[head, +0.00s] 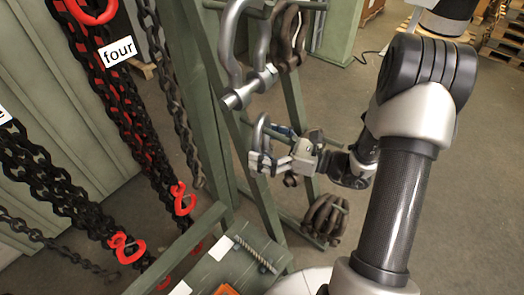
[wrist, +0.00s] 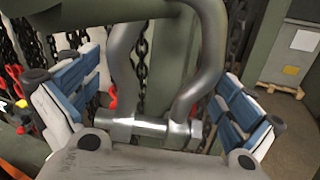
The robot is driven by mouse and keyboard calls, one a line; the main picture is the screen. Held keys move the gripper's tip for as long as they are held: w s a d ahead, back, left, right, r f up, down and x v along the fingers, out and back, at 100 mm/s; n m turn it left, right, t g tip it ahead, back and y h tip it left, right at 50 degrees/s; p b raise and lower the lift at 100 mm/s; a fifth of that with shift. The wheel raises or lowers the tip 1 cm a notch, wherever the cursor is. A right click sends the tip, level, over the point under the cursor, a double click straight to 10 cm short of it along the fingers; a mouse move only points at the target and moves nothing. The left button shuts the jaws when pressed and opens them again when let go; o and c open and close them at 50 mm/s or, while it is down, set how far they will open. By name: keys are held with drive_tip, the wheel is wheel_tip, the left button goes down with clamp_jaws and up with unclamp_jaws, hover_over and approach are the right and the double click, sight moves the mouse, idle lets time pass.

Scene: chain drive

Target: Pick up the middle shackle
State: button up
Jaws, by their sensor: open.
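The middle shackle (head: 259,132) is a grey metal bow hanging on the green rack in the head view. In the wrist view the grey shackle (wrist: 122,62) fills the middle, with its bow running up to a green bar and its shiny pin (wrist: 150,128) lying across below. My gripper (head: 270,150) is at this shackle in the head view, partly covering it. In the wrist view my gripper (wrist: 160,100) is open, with one blue-padded finger on each side of the shackle. Both pads look apart from the metal. Contact at the pin's near side cannot be told.
A larger grey shackle (head: 232,45) hangs above, with brown shackles (head: 290,40) behind it. More brown shackles (head: 325,218) hang low on the rack (head: 205,90). Black chains with red hooks (head: 182,198) hang at left. Open floor (head: 400,255) lies at right.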

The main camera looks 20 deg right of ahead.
drive_tip(key=shift+c, duration=0.6)
drive_tip(key=shift+r, duration=0.1)
drive_tip(key=c, duration=1.9)
drive_tip(key=shift+w+r, duration=0.1)
drive_tip(key=shift+r, duration=0.8)
drive_tip(key=s+d, duration=0.3)
drive_tip(key=s, duration=0.2)
drive_tip(key=s+d, duration=0.7)
drive_tip(key=s, duration=0.2)
drive_tip(key=shift+s+d+f+p, duration=0.2)
drive_tip(key=shift+s+d+p, duration=0.1)
drive_tip(key=shift+s+p, duration=0.05)
